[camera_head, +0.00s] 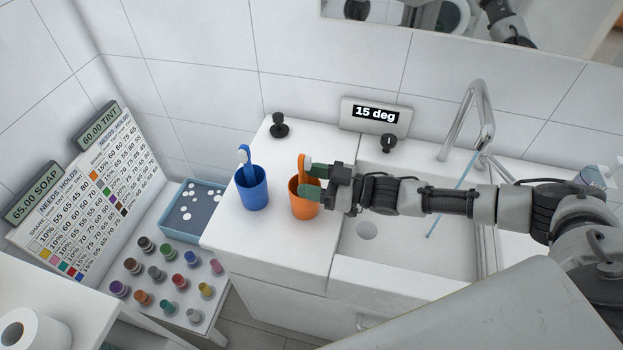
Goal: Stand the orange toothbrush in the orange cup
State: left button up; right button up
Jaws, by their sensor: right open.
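The orange cup (304,208) stands upright on the white counter left of the sink. The orange toothbrush (303,166) stands in it, its upper part showing above the rim; its lower end is hidden inside the cup. I cannot tell whether a finger touches the brush or cup. My left gripper is not in view.
A blue cup (252,192) with a blue toothbrush (246,163) stands to the left. Behind are a black knob (279,126) and a "15 deg" display (375,114). The sink (400,240) and faucet (476,115) lie right. Several small coloured jars fill a lower table at left.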

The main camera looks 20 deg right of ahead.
jog(key=b+v, duration=0.2)
jog(key=v, duration=0.8)
jog(key=shift+s+d+b, duration=0.3)
jog(key=shift+b, duration=0.05)
dwell(0.3)
